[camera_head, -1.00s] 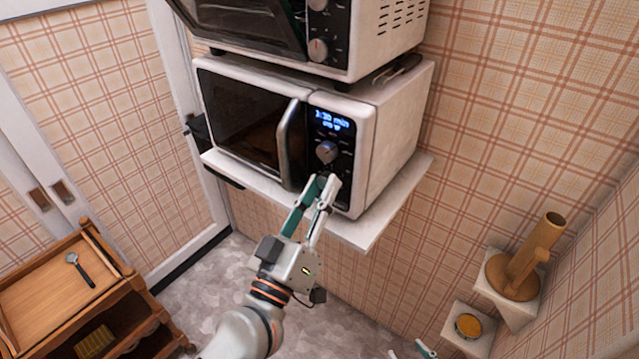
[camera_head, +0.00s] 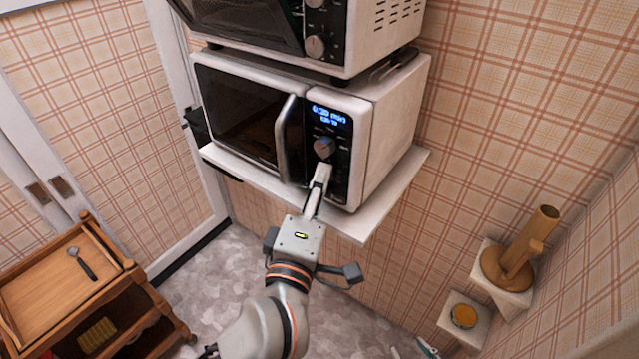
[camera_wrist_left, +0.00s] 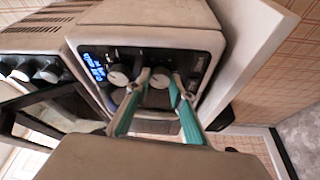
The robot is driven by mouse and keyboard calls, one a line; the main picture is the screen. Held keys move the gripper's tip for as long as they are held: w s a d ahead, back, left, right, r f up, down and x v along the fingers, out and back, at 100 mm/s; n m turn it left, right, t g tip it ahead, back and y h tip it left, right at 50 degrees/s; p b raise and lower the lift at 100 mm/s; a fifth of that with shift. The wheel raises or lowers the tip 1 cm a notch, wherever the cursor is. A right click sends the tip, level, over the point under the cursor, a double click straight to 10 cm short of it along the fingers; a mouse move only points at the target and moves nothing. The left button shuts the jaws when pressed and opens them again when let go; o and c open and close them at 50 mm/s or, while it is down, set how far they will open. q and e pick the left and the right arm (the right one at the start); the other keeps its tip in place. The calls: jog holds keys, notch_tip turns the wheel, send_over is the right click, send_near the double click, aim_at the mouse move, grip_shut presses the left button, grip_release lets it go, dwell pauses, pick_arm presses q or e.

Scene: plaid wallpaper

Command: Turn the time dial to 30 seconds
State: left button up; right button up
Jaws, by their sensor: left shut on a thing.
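The white microwave (camera_head: 392,130) sits on a wall shelf, with a blue-lit display (camera_head: 328,115) that seems to read about 4:30 min. An upper dial (camera_head: 324,147) shows below the display; it also shows in the left wrist view (camera_wrist_left: 118,76). My left gripper (camera_head: 318,185) is at the panel below that dial. In the left wrist view its fingers (camera_wrist_left: 160,82) are on either side of the lower dial (camera_wrist_left: 159,77), shut on it. The head view hides this dial behind the gripper. A small piece of my right gripper (camera_head: 428,349) shows at the bottom edge.
The microwave's door handle (camera_head: 287,140) stands out just left of the panel. The shelf edge (camera_head: 365,232) is below the gripper. Another oven (camera_head: 375,45) stands on top. A wooden cart (camera_head: 60,285) is at lower left.

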pick_arm(q)
jog(key=shift+r+n+g+y, duration=0.1)
jog(key=shift+n+g+y, duration=0.25)
jog(key=shift+n, duration=0.85)
jog(key=o, duration=1.1)
jog(key=v, duration=1.2)
jog(key=shift+w+a+r, duration=0.1)
jog(key=shift+a, duration=0.05)
